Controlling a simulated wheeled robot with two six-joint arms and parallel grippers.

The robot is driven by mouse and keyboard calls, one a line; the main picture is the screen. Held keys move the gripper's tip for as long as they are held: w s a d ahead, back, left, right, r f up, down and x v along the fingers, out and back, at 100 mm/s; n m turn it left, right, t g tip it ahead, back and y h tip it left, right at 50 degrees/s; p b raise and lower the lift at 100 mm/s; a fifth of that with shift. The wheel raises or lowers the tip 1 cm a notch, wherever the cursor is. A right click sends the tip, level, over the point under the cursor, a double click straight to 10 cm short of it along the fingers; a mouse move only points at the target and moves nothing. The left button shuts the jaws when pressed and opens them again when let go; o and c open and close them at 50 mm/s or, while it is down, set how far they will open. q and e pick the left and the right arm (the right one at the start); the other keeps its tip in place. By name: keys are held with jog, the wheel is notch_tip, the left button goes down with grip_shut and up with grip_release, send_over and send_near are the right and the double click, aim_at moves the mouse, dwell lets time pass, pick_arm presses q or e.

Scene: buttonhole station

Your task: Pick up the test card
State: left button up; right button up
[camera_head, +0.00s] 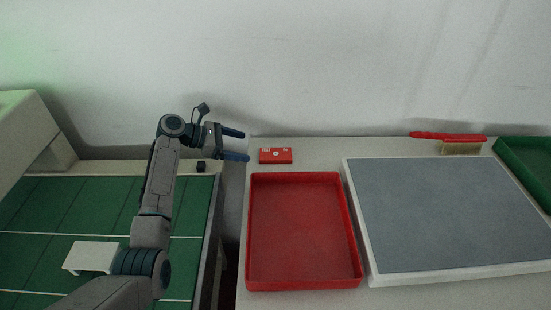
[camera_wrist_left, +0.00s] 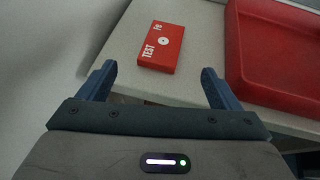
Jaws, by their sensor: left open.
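The test card (camera_head: 276,155) is a small red block with white marks, lying flat near the back left corner of the right-hand table. It also shows in the left wrist view (camera_wrist_left: 171,57), where the word TEST can be read on its top. My left gripper (camera_head: 246,145) is open and empty, to the left of the card in the head view and apart from it. In the left wrist view the fingertips (camera_wrist_left: 157,69) stand apart, with the card ahead between their lines. My right gripper is not in view.
An empty red tray (camera_head: 252,235) stands in front of the card. A grey board with a white frame (camera_head: 357,225) lies to its right, with a red-handled brush (camera_head: 462,147) behind. A green tray (camera_head: 508,152) is at far right. A gap separates this table from the green-topped station (camera_head: 25,215).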

aim_at(273, 154)
pick_arm(q)
jog(key=x, duration=0.4)
jog(key=shift+d+f, duration=0.15)
jog(key=shift+d, duration=0.25)
jog(key=x, duration=0.5)
jog(key=shift+p, duration=0.4)
jog(key=shift+s+a, duration=0.1)
jog(key=c, duration=1.2)
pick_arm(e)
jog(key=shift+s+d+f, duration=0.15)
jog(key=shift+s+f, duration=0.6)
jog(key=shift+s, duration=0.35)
